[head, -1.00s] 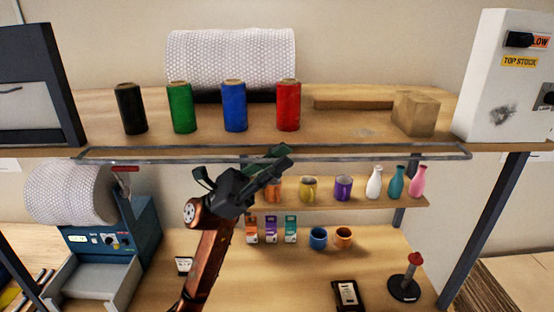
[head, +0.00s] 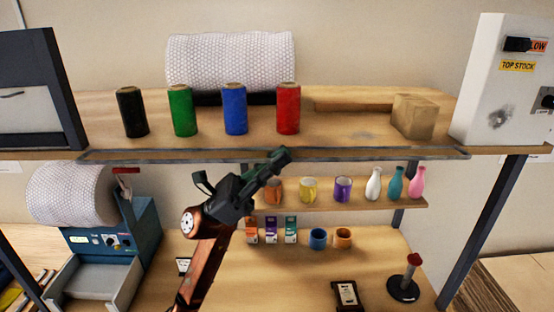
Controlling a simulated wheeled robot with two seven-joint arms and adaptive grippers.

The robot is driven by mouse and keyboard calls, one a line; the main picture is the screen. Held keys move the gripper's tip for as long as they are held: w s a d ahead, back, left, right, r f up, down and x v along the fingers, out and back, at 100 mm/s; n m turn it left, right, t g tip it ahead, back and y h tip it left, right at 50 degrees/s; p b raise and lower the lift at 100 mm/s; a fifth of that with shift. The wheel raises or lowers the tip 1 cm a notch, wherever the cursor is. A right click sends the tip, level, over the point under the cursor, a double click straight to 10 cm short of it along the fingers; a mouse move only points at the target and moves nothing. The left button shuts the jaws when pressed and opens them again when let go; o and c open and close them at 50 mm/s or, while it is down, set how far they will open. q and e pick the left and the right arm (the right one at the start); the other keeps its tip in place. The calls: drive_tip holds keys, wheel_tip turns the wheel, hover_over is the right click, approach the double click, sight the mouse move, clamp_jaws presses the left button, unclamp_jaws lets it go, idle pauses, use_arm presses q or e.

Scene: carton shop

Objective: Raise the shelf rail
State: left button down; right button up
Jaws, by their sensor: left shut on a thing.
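The shelf rail (head: 400,154) is a long, thin grey bar along the front edge of the upper wooden shelf (head: 370,127). It runs nearly level, from near the grey cabinet at the left to the white box at the right. My left gripper (head: 279,158) reaches up from below and is shut on the rail, right of its middle-left part and below the red spool. The fingers cover a short piece of the rail. My right gripper is not in view.
A lower shelf (head: 330,205) holds mugs and vases (head: 396,183). A white control box (head: 500,80) stands at right.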

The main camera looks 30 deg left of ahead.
use_arm(q)
drive_tip(key=shift+w+a+r+n+t+y+p, duration=0.25)
drive_tip(key=shift+r+n+t+y+p, duration=0.45)
drive_tip(key=shift+n+t+y+p, duration=1.8)
drive_tip(key=shift+w+a+r+n+t+y+p, duration=0.2)
drive_tip(key=shift+r+n+t+y+p, duration=0.75)
drive_tip(key=shift+n+y+p, duration=2.25)
drive_tip(key=shift+w+a+r+n+t+y+p, duration=0.1)
drive_tip(key=shift+w+r+n+t+y+p, duration=0.6)
drive_tip(key=shift+n+t+p, duration=2.45)
drive_tip(key=shift+s+f+n+g+y+b, duration=0.1)
drive_tip(key=shift+s+n+g+y+b, duration=0.1)
drive_tip(key=shift+n+g+b, duration=0.35)
drive_tip(key=shift+s+f+n+g+y+b, duration=0.1)
drive_tip(key=shift+n+g+y+b, duration=0.1)
drive_tip(key=shift+n+g+b, duration=0.25)
